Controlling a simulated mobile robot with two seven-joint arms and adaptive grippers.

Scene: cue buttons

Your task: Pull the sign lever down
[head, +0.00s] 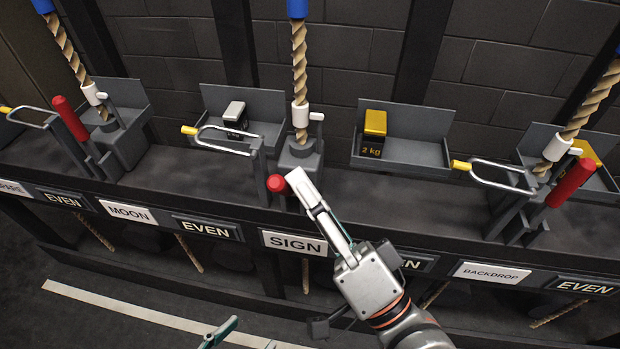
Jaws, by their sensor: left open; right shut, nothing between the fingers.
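The sign lever's red handle (276,183) is in the middle of the head view, above the SIGN label (293,243). I see its round end nearly head-on, pointing towards me; most of its length is hidden. My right gripper (302,186) is shut and empty, its pale fingertips just right of the red end. I cannot tell whether they touch it. My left gripper (243,339) is open at the bottom edge, well below the lever and mostly out of view.
The MOON lever (70,118) at left and the BACKDROP lever (571,184) at right stand raised. Thick ropes run up behind the rail, with one (300,70) at the sign station. A metal loop (222,140) sits left of it. Grey trays hold weights, including a yellow one (375,124).

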